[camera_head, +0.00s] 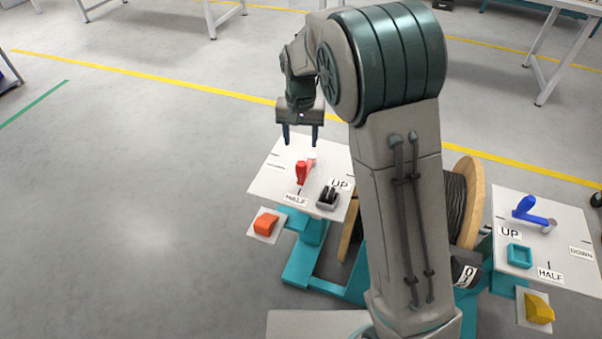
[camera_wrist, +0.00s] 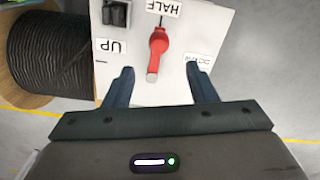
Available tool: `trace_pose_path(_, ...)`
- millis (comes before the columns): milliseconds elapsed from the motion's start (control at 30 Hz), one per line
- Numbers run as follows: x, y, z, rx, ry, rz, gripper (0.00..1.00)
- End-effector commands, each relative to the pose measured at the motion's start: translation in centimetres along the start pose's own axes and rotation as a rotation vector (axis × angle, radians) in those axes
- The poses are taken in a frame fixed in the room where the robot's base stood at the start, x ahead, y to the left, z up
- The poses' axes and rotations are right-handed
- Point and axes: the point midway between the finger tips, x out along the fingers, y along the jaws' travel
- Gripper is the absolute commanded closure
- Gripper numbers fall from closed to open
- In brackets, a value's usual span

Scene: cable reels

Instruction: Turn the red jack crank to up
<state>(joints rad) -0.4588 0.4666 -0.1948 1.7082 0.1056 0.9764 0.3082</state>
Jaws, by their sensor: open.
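The red jack crank (camera_head: 302,173) sits on a white panel (camera_head: 264,183) on the left side of the cable reel stand. Its red handle points from the pale pivot toward the HALF label (camera_head: 296,199). The UP label (camera_head: 340,184) is to the right of it, and the DOWN label (camera_head: 275,167) to the left. My gripper (camera_head: 300,139) is open above the panel's far part. In the wrist view, the red crank (camera_wrist: 158,43) lies between and ahead of the two open fingers (camera_wrist: 160,72), with neither seen touching it.
A black switch (camera_head: 328,198) stands on the panel near UP. An orange button (camera_head: 265,223) is on a lower plate. The cable reel (camera_head: 467,205) is beside the panel. A right panel (camera_head: 560,259) carries a blue crank (camera_head: 533,213). Floor at left is clear.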

Motion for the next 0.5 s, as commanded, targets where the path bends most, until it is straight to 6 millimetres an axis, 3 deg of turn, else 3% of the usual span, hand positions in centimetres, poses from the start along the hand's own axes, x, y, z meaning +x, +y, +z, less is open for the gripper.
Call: trace_pose_path(500,10.2,0.1,0.1,0.000,-0.003,0.003,0.48)
